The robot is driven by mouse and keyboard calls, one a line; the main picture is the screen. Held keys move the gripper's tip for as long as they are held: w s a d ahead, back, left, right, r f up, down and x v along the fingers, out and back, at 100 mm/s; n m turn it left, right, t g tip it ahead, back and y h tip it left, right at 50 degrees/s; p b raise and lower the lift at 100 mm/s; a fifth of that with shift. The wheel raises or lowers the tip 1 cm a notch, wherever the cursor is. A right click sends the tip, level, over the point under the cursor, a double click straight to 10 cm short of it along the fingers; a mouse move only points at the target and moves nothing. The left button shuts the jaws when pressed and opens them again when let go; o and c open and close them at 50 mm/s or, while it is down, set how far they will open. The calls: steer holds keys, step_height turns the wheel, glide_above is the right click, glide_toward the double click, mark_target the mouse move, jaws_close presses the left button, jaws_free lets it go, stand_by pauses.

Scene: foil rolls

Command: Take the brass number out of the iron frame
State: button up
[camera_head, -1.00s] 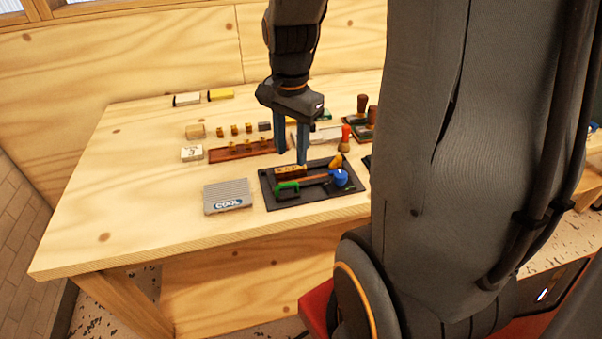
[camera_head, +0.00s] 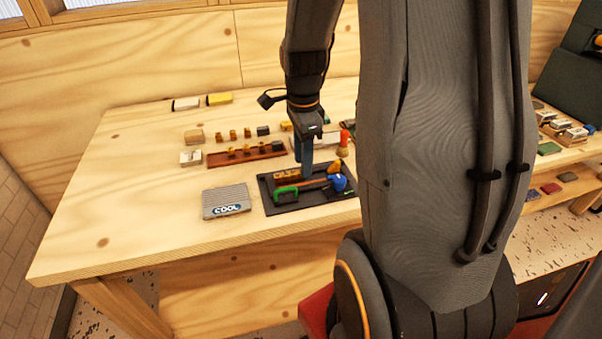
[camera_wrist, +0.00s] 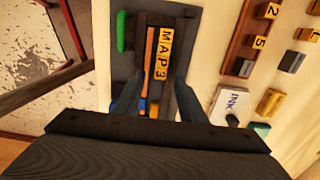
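The iron frame (camera_head: 269,195) is a flat dark tray on the table, also in the wrist view (camera_wrist: 187,20). In it a row of brass pieces (camera_head: 287,174) reads M, A, P, 3 in the wrist view. The brass number 3 (camera_wrist: 159,75) is at the row's end nearest my wrist. My gripper (camera_head: 306,173) points down at the frame. In the wrist view its two fingers (camera_wrist: 160,80) are open, one on each side of the row near the 3. I cannot tell whether they touch it.
In the frame, a green-handled tool (camera_head: 286,190) and a blue knob (camera_head: 339,183) lie beside the row. Behind is a reddish wooden rack (camera_head: 222,158) with brass pieces. A grey COOL plate (camera_head: 226,196) lies left; an INK block (camera_wrist: 230,103) is nearby. The front-left table is clear.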

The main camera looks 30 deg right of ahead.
steer(key=shift+f, duration=1.1)
jaws_close()
steer(key=shift+r, duration=0.1)
